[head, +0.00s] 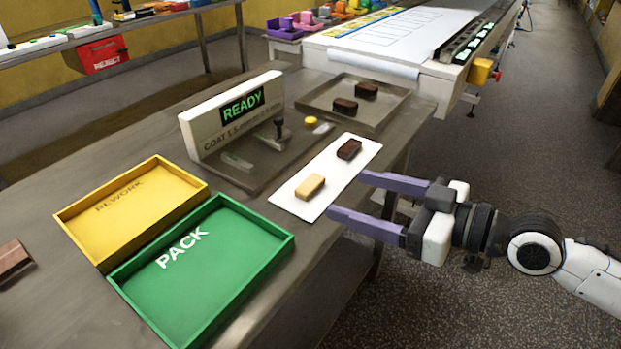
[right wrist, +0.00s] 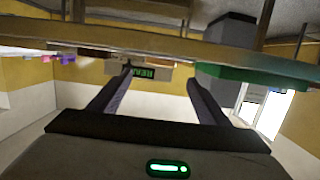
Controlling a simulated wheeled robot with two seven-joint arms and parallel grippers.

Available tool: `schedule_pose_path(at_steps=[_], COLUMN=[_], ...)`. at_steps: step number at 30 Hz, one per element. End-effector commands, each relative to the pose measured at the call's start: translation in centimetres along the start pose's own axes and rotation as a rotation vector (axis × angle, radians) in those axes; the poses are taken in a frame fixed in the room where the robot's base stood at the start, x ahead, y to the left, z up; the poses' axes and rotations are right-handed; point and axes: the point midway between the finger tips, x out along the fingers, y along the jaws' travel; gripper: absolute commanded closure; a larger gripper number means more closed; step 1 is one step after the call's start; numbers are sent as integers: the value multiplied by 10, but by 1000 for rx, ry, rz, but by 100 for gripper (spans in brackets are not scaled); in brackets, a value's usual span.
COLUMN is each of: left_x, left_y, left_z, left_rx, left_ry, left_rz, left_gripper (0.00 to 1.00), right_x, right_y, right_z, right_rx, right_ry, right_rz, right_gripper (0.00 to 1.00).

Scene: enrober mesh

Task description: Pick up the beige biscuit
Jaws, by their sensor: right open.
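The beige biscuit (head: 310,186) lies on a white board (head: 291,206) near the front edge of the table. A dark brown biscuit (head: 349,149) lies on the same board, farther back. My right gripper (head: 345,195) is open and empty, coming in from the right, with its purple fingers pointing toward the board. The beige biscuit is to the left of the fingertips, apart from them. In the right wrist view the two fingers (right wrist: 160,78) are spread apart with nothing held between them. My left gripper is not in view.
A green PACK tray (head: 205,303) and a yellow REWORK tray (head: 80,235) stand left of the board. A READY display (head: 205,140) stands behind, with a yellow button (head: 311,120) beside it. A metal tray (head: 385,122) holds two dark biscuits. A brown piece (head: 13,257) lies far left.

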Motion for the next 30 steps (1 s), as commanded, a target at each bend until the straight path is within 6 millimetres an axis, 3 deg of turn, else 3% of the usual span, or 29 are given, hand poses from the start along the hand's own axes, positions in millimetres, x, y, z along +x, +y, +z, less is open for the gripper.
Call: schedule_pose_path(at_steps=[19, 29, 30], left_x=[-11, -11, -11], left_y=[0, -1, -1], left_z=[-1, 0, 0], left_rx=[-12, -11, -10], left_ry=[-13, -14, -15], left_rz=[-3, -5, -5], left_gripper=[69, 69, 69], right_x=[78, 85, 85], right_y=[2, 2, 2], right_z=[0, 2, 2], right_rx=[1, 0, 0], right_ry=[2, 0, 0], right_rz=[0, 0, 0], right_gripper=[30, 30, 36])
